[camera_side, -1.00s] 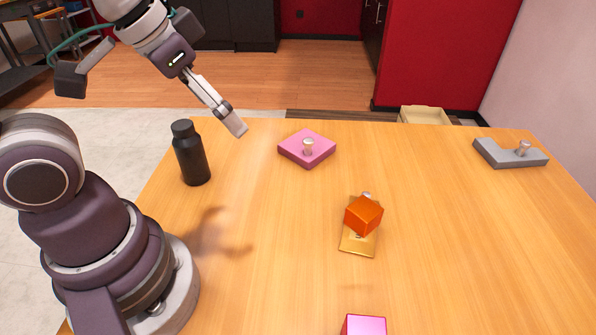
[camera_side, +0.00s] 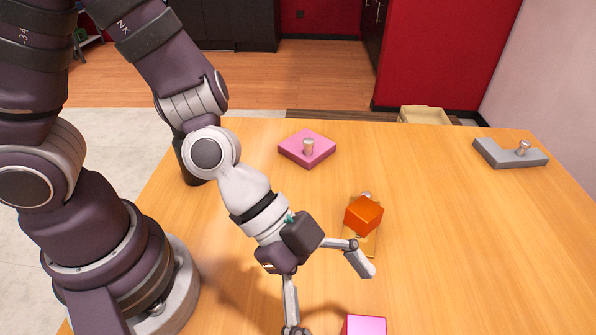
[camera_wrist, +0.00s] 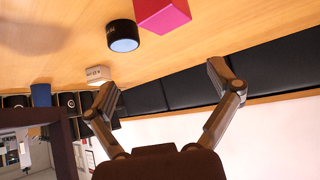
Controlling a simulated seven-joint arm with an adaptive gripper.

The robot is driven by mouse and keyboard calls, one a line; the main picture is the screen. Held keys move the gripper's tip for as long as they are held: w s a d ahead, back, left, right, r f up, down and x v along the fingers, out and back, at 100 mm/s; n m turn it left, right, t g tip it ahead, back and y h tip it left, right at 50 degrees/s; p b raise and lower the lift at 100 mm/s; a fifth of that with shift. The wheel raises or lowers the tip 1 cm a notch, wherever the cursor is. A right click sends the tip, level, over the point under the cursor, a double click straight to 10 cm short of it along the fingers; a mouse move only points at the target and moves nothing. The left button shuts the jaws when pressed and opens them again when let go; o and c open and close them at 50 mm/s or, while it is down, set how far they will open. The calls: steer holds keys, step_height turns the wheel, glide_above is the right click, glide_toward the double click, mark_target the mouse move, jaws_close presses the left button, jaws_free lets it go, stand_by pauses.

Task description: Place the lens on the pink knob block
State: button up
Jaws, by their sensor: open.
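The pink knob block (camera_side: 288,150) lies flat at the back middle of the table, with a pale metal knob (camera_side: 308,147) standing up from it and nothing on top. The lens looks to be the short black cylinder with a bluish glassy face (camera_wrist: 123,37) in the wrist view, beside a magenta cube (camera_wrist: 163,12). I cannot make it out in the side view. My gripper (camera_side: 330,292) is open and empty above the front of the table. Its spread fingers (camera_wrist: 163,87) also show in the wrist view, apart from the lens.
An orange cube (camera_side: 363,216) sits on a gold plate (camera_side: 374,243) near my gripper. The magenta cube (camera_side: 364,326) is at the front edge of the side view. A grey knob block (camera_side: 500,153) lies far right. A black bottle (camera_side: 190,172) is partly behind my arm.

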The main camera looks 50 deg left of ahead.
steer(key=shift+m+h, duration=0.4)
steer(key=shift+h, duration=0.5)
steer(key=s+d+f, duration=0.4)
steer(key=s, duration=0.1)
steer(key=shift+s+d+f, duration=0.1)
steer(key=shift+s+f, duration=0.05)
steer(key=shift+f, duration=0.05)
steer(key=x, duration=1)
steer(key=shift+d+r, duration=0.1)
steer(key=shift+d, duration=0.15)
steer(key=c, duration=1.3)
